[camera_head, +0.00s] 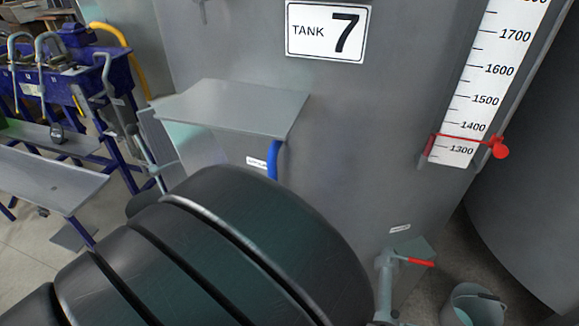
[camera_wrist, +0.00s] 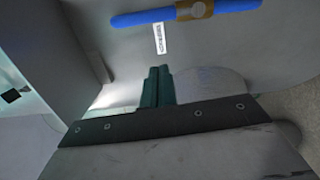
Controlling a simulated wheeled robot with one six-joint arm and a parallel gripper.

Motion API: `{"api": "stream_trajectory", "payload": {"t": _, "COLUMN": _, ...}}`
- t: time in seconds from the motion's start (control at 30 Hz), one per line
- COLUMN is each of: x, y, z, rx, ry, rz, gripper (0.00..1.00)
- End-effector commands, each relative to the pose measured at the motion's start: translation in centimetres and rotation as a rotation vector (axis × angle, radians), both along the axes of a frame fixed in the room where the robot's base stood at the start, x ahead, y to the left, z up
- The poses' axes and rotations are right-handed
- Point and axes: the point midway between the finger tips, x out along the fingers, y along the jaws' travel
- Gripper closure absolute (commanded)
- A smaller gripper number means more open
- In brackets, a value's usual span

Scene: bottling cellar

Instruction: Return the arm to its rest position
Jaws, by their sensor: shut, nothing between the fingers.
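My gripper (camera_wrist: 158,85) shows in the wrist view as two dark green fingers pressed together, shut and empty. Its dark mounting bar with bolts crosses the lower half of that view. The fingers point toward a grey metal surface and touch nothing that I can make out. In the head view my dark, ribbed arm fills the lower left and middle, in front of the tank (camera_head: 390,110). The gripper itself is hidden there.
A grey shelf (camera_head: 232,105) juts from the tank. A red-handled valve (camera_head: 415,262) and a bucket (camera_head: 473,305) are at lower right. A blue filling machine (camera_head: 70,80) stands left.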

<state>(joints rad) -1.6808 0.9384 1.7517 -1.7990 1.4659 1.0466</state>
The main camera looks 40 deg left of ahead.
Motion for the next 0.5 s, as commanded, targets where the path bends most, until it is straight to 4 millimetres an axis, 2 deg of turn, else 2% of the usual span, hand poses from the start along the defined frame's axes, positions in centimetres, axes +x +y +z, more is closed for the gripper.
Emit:
{"api": "stream_trajectory", "payload": {"t": 0.27, "x": -0.84, "y": 0.51, "z": -0.01, "rx": 0.0, "ry": 0.0, "rz": 0.013, "gripper": 1.0}}
{"api": "stream_trajectory", "payload": {"t": 0.43, "x": -0.73, "y": 0.47, "z": 0.03, "rx": 0.0, "ry": 0.0, "rz": 0.011, "gripper": 1.0}}
{"api": "stream_trajectory", "payload": {"t": 0.5, "x": -0.05, "y": 0.18, "z": 0.39, "rx": 0.001, "ry": 0.004, "rz": -0.005, "gripper": 1.0}}
